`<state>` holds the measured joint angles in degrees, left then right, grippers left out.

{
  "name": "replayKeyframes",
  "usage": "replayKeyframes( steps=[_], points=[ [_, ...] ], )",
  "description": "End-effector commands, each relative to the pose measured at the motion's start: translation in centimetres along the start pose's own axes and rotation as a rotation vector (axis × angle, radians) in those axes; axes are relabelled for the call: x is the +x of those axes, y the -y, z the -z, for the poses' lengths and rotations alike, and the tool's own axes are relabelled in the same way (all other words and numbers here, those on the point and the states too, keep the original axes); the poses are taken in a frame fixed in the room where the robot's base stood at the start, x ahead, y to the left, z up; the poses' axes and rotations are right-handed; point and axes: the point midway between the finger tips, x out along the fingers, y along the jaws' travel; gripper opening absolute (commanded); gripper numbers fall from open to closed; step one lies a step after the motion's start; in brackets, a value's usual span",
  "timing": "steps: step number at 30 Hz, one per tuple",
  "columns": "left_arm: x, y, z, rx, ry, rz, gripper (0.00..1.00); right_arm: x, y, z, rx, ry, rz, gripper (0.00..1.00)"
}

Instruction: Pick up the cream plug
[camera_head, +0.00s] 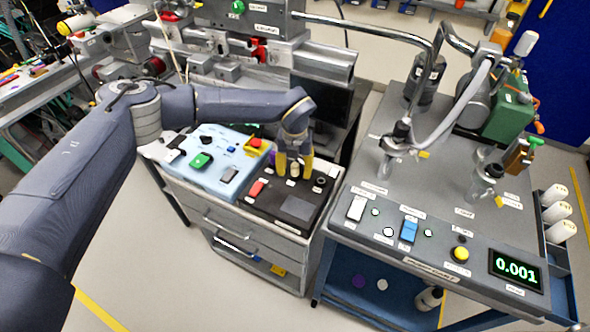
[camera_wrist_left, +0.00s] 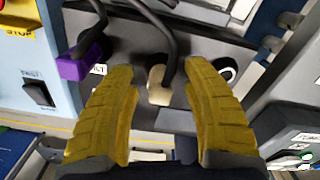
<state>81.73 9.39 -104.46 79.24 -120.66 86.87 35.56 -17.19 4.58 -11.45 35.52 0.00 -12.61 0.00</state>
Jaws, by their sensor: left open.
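The cream plug (camera_head: 294,170) stands on the dark panel of the cart in the head view, between the yellow fingertips of my left gripper (camera_head: 294,166). In the left wrist view the cream plug (camera_wrist_left: 157,88) has a dark cable running up from it. My left gripper (camera_wrist_left: 156,70) is open there, one finger on each side of the plug, with visible gaps. My right gripper is not in view.
A purple plug (camera_wrist_left: 80,66) with a dark cable is left of the left finger. A red piece (camera_head: 257,188) lies on the panel. The grey console (camera_head: 330,222) stands to the right.

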Motion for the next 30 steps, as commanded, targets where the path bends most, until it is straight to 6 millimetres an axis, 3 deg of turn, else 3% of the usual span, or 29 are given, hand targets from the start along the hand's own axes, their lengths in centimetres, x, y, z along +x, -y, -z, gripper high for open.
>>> replayKeyframes(
  steps=[7, 20, 30],
  points=[
    [0.18, 0.02, -0.03, 0.0, 0.001, 0.0, 0.51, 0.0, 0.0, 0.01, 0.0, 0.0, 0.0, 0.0],
    [0.16, 0.03, -0.02, 0.0, 0.001, 0.0, 0.01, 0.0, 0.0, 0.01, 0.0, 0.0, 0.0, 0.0],
    [0.15, 0.02, -0.03, 0.0, 0.001, 0.0, 0.0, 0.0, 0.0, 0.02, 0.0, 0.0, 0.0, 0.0]
  ],
)
